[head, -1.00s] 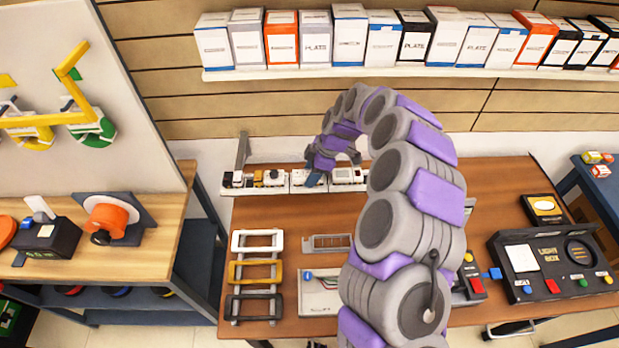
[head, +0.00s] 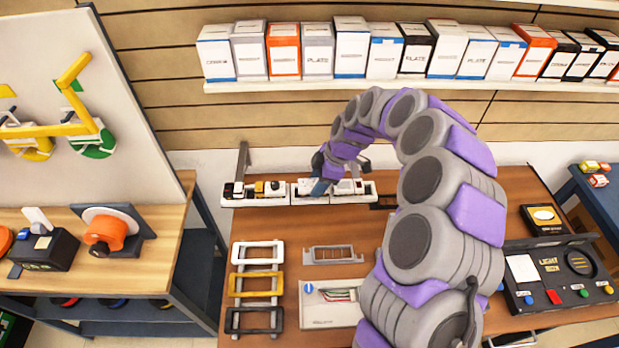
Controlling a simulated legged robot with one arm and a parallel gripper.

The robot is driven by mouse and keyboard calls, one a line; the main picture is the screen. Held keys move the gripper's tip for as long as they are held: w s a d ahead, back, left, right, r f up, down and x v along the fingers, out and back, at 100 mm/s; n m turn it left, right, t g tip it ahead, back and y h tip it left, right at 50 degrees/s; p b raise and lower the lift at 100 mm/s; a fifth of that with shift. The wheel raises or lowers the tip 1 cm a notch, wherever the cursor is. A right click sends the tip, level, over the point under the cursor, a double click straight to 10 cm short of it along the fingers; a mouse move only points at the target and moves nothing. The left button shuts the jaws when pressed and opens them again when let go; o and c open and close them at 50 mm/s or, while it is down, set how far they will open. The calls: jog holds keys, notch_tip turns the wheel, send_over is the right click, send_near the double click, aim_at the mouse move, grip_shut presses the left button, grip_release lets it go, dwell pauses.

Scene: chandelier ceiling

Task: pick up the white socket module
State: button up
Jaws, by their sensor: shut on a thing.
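My gripper (head: 338,181) is at the row of white trays at the back of the wooden table, reached from above by my purple and grey arm. It is shut on a white module (head: 343,187), taken to be the white socket module, at the right-hand tray (head: 366,198). The fingers partly hide it, and its face is too small to read. I cannot tell whether it is clear of the tray. Another white module (head: 306,187) sits in the middle tray, just left of the gripper.
Dark and tan modules (head: 255,188) fill the left tray. White, yellow and black frames (head: 256,287) and a white wired box (head: 331,304) lie in front. A light box (head: 560,272) stands at right. Boxes line the shelf (head: 420,84) above. My arm hides the table's middle right.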

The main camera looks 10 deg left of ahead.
jog(key=s+d+r, duration=0.1)
jog(key=s+d, duration=0.7)
jog(key=d, duration=0.2)
jog(key=shift+d+r, duration=0.15)
jog(key=shift+d, duration=0.25)
jog(key=shift+w, duration=0.15)
